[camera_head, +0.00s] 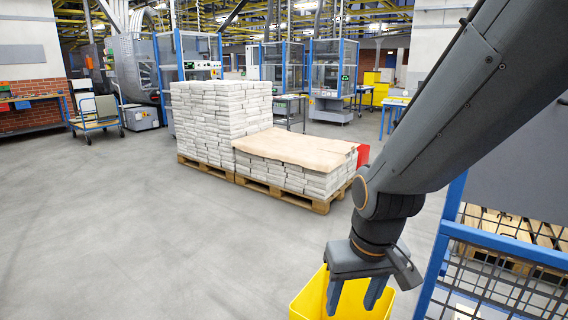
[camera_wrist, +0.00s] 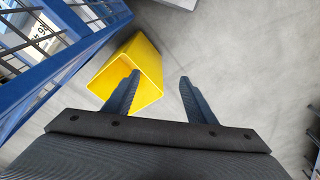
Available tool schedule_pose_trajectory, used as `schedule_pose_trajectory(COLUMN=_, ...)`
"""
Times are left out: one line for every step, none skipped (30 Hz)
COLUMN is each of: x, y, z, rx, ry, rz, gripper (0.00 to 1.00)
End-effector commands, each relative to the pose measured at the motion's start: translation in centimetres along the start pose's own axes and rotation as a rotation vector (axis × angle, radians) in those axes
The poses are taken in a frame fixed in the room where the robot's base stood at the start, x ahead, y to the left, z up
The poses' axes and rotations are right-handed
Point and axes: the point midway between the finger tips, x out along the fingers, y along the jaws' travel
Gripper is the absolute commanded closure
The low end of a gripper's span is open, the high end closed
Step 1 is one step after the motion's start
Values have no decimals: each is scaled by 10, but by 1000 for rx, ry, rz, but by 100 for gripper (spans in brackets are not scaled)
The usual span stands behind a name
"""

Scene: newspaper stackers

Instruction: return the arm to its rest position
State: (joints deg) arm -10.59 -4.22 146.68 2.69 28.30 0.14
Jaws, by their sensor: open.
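My gripper (camera_head: 356,297) hangs at the lower right of the head view, pointing down, with my arm reaching in from the upper right. Its two blue-grey fingers are apart, with nothing between them. In the wrist view my gripper (camera_wrist: 158,92) is also open and empty. A yellow bin (camera_head: 312,297) stands below and behind the fingers in the head view. In the wrist view the yellow bin (camera_wrist: 148,62) is partly covered by the left finger, and its visible inside looks empty. Whether the fingers are above its rim or beside it is hard to tell.
A blue-framed mesh fence (camera_head: 500,245) stands close on the right; its blue frame (camera_wrist: 50,65) also shows in the wrist view. Stacked paper bundles (camera_head: 222,115) sit on wooden pallets (camera_head: 285,192) ahead. A cart (camera_head: 97,112) stands far left. The grey floor at left is clear.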

Motion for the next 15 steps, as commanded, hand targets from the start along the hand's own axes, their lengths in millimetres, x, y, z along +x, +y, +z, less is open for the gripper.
schedule_pose_trajectory(x=-17, y=4, z=2, rx=13, ry=0, rz=4, gripper=49)
schedule_pose_trajectory(x=-22, y=7, z=2, rx=18, ry=0, rz=7, gripper=49)
schedule_pose_trajectory(x=-29, y=10, z=2, rx=27, ry=2, rz=10, gripper=49)
schedule_pose_trajectory(x=-35, y=13, z=2, rx=33, ry=4, rz=12, gripper=49)
schedule_pose_trajectory(x=-40, y=16, z=2, rx=38, ry=6, rz=14, gripper=49)
schedule_pose_trajectory(x=-47, y=19, z=2, rx=46, ry=8, rz=17, gripper=49)
schedule_pose_trajectory(x=-52, y=22, z=3, rx=53, ry=8, rz=20, gripper=49)
schedule_pose_trajectory(x=-58, y=24, z=3, rx=59, ry=9, rz=22, gripper=49)
schedule_pose_trajectory(x=-65, y=27, z=4, rx=66, ry=10, rz=25, gripper=49)
schedule_pose_trajectory(x=-70, y=30, z=4, rx=73, ry=12, rz=27, gripper=49)
schedule_pose_trajectory(x=-75, y=33, z=4, rx=79, ry=13, rz=29, gripper=49)
schedule_pose_trajectory(x=-82, y=36, z=5, rx=87, ry=15, rz=32, gripper=49)
schedule_pose_trajectory(x=-88, y=38, z=5, rx=93, ry=16, rz=34, gripper=49)
schedule_pose_trajectory(x=-93, y=41, z=6, rx=99, ry=17, rz=36, gripper=49)
schedule_pose_trajectory(x=-99, y=44, z=6, rx=107, ry=18, rz=39, gripper=49)
